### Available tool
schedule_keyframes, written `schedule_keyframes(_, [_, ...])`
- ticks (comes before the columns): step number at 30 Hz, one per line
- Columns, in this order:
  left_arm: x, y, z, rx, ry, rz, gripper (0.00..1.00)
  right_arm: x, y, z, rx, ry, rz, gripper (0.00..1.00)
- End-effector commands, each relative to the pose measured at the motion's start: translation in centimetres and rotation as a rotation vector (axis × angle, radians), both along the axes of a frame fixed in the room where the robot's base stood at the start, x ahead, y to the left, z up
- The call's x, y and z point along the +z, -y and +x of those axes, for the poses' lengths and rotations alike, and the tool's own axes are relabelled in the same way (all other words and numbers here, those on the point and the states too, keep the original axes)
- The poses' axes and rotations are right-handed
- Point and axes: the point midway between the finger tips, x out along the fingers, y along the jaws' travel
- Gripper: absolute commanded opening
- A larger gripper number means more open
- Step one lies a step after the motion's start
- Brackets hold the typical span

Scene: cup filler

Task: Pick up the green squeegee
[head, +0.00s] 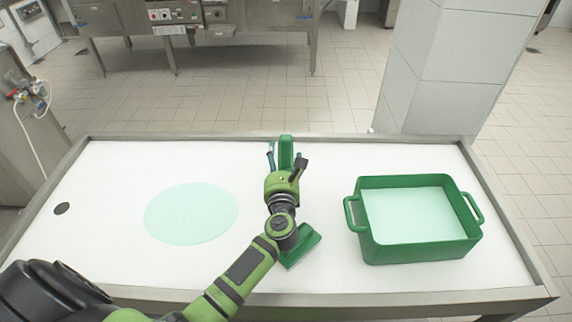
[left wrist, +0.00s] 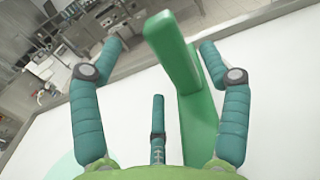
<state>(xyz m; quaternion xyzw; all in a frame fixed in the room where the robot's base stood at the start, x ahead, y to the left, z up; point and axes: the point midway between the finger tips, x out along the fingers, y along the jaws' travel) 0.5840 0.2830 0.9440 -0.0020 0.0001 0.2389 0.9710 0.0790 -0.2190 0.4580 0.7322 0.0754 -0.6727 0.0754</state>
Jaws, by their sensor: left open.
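The green squeegee (head: 303,246) is on the white tabletop, partly hidden under my left arm in the head view. One end shows beyond the gripper and another part shows nearer, beside my wrist. My left gripper (head: 286,160) is open above it. In the left wrist view, a raised green part of the squeegee (left wrist: 172,52) stands between the two open teal fingers of my left gripper (left wrist: 160,47), nearer the right finger. I cannot tell whether a finger touches it. My right gripper is not in view.
A green bin (head: 415,252) with two handles and a pale inside stands on the right of the table. A pale green disc (head: 191,212) lies flat on the left, with a small dark round spot (head: 62,208) further left. The table has a raised grey rim (head: 270,137).

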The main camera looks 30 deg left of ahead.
Motion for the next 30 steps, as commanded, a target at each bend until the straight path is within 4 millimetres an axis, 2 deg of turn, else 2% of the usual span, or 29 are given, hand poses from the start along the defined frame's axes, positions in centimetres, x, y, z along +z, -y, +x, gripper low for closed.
schedule_keyframes(4, [0.1, -0.7, 1.6, 0.0, 0.0, 0.006, 0.76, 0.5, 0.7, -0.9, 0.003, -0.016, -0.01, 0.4])
schedule_keyframes(12, [-0.2, -1.8, 4.4, -0.002, 0.001, 0.005, 0.76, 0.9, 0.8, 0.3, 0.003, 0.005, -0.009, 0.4])
schedule_keyframes(20, [-0.3, -2.0, 4.7, -0.003, 0.0, 0.004, 0.76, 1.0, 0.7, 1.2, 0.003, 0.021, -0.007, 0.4])
schedule_keyframes(21, [-0.3, -2.0, 4.7, -0.003, 0.0, 0.004, 0.72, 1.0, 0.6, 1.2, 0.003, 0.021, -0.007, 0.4])
schedule_keyframes(23, [-0.3, -2.0, 4.7, -0.003, 0.0, 0.004, 0.48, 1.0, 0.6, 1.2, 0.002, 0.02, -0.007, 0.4])
schedule_keyframes(24, [-0.3, -2.0, 4.7, -0.003, 0.0, 0.004, 0.32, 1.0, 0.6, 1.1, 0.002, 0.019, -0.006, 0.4])
schedule_keyframes(26, [-0.3, -2.0, 4.7, -0.003, 0.0, 0.004, 0.08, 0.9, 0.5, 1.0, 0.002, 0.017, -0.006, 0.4])
schedule_keyframes(27, [-0.3, -2.0, 4.7, -0.003, 0.0, 0.004, 0.0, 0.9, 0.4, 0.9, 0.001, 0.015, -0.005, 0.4])
schedule_keyframes(30, [-0.2, -2.0, 4.7, -0.003, 0.002, 0.005, 0.0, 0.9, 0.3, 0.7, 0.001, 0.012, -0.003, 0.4])
